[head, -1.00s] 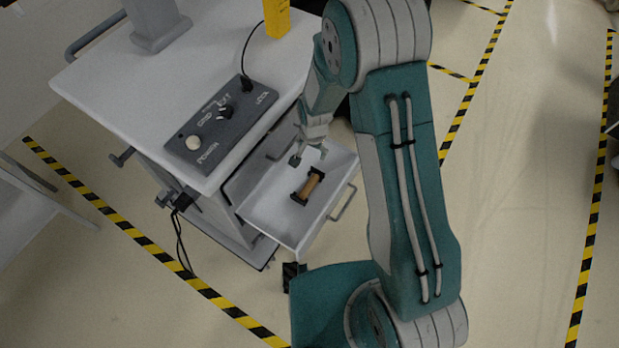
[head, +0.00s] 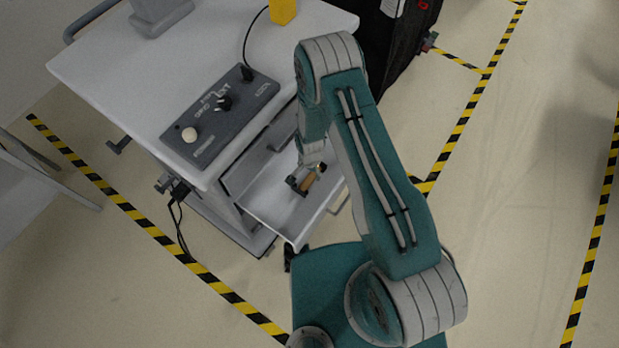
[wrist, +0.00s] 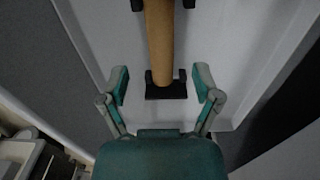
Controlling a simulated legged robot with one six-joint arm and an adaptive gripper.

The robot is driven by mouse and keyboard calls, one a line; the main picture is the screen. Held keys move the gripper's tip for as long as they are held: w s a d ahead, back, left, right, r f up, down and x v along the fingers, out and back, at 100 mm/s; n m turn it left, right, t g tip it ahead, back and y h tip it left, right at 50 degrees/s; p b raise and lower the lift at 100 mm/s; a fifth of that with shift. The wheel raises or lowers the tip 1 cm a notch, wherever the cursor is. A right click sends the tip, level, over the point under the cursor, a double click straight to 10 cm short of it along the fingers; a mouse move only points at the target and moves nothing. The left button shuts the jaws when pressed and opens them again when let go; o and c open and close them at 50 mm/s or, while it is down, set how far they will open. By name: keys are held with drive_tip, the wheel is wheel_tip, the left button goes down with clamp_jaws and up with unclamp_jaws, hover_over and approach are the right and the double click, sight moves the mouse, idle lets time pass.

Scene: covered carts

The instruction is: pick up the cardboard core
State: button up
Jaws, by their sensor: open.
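The cardboard core (head: 310,182) is a brown tube lying across a black holder (head: 297,187) in the open drawer (head: 282,212). In the wrist view the core (wrist: 158,40) runs up from the black end support (wrist: 166,86) to the top edge. My gripper (wrist: 162,84) is open and empty. Its two fingers stand apart on either side of the near end support, with the core lying between and beyond them. In the head view my gripper (head: 308,172) is low over the drawer beside the core and partly covers it.
The white cart top (head: 110,70) carries a grey control box (head: 218,112) with a knob and button, and a yellow post (head: 283,10). A dark covered item (head: 395,50) stands behind my arm. Striped tape marks the floor.

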sight(310, 177)
drive_tip(key=f, duration=0.5)
drive_tip(key=shift+w, duration=0.2)
drive_tip(key=c, duration=0.8)
